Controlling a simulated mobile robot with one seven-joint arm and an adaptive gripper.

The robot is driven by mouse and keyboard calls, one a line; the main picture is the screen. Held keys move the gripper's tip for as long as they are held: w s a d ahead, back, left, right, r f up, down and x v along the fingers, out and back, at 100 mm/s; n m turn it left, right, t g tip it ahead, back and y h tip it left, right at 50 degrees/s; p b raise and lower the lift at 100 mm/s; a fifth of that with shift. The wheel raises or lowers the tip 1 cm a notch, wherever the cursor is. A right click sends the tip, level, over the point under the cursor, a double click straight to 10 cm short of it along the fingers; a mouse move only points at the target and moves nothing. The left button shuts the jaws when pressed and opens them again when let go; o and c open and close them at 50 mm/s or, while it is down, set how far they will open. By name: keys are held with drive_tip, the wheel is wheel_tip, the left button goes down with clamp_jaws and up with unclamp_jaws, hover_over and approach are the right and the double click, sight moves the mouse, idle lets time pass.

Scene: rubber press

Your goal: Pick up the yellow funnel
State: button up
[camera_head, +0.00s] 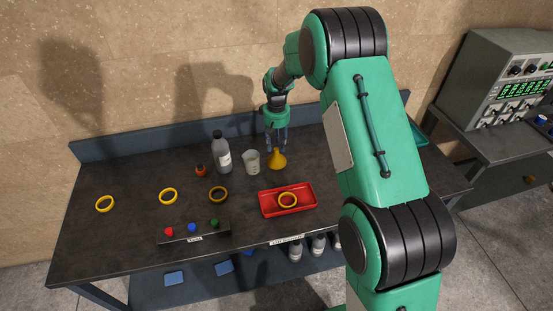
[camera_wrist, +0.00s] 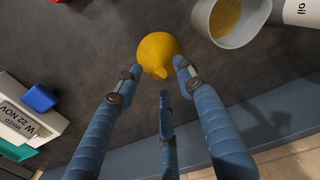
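The yellow funnel (camera_head: 277,160) stands on the dark worktop, spout up, just right of a beaker. It also shows in the wrist view (camera_wrist: 158,54), just beyond my fingertips. My gripper (camera_head: 276,140) is above the funnel in the head view, pointing down. In the wrist view my gripper (camera_wrist: 158,85) has its blue fingers spread apart, with nothing between them. The funnel's spout points toward the space between the fingers. I cannot tell whether any finger touches it.
The beaker (camera_head: 252,160) with yellowish contents and a grey bottle (camera_head: 222,152) stand left of the funnel. A button box (camera_head: 194,231) sits at the front edge. The raised back edge is close behind.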

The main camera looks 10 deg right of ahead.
sight(276, 149)
drive_tip(key=shift+f, duration=1.55)
clamp_jaws()
